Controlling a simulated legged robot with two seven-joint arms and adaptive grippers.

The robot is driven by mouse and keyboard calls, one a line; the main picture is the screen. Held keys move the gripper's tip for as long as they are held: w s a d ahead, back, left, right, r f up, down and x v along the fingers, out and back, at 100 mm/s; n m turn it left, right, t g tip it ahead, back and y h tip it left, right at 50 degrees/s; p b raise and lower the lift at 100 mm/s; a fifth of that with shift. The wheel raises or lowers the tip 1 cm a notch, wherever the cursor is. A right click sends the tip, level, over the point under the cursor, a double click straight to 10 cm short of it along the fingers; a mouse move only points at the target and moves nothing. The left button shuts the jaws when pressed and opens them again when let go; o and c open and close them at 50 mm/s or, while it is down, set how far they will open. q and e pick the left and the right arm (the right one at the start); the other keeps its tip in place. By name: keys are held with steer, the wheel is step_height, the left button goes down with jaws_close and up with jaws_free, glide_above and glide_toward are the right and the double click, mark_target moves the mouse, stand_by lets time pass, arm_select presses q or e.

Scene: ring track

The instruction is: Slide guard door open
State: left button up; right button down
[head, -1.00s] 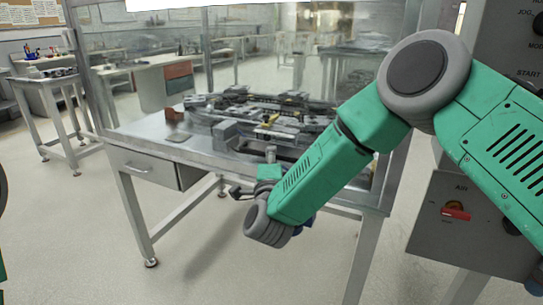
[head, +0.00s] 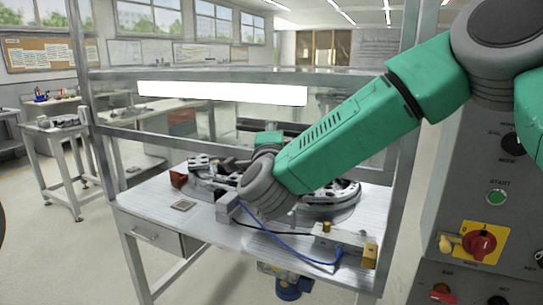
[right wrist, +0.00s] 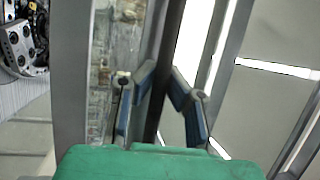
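The guard door appears to be the clear panel with grey metal bars (head: 150,138) across the front of the bench enclosure; I cannot clearly tell which bars belong to the door. The ring track (head: 335,192) lies on the bench behind and below my right arm. In the right wrist view, my right gripper (right wrist: 162,78) has its two fingers apart, with a dark grey bar (right wrist: 172,35) running between or behind them. I cannot tell whether they touch it. In the head view, my wrist hides these fingers. My left gripper is not in view.
A control panel (head: 480,200) with a green start button and red knob stands at the right. A metal post (head: 408,140) stands beside it. A blue cable (head: 290,248) and small fittings lie on the bench front. A side table (head: 62,150) stands left.

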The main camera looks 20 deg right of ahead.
mark_target(273, 82)
step_height(273, 82, up, 10)
steer(key=p, duration=0.3)
steer(key=c, duration=1.6)
jaws_free()
steer(key=shift+o, duration=0.2)
steer(key=shift+s, duration=0.1)
steer(key=v, duration=1.2)
steer(key=shift+a+f, duration=0.1)
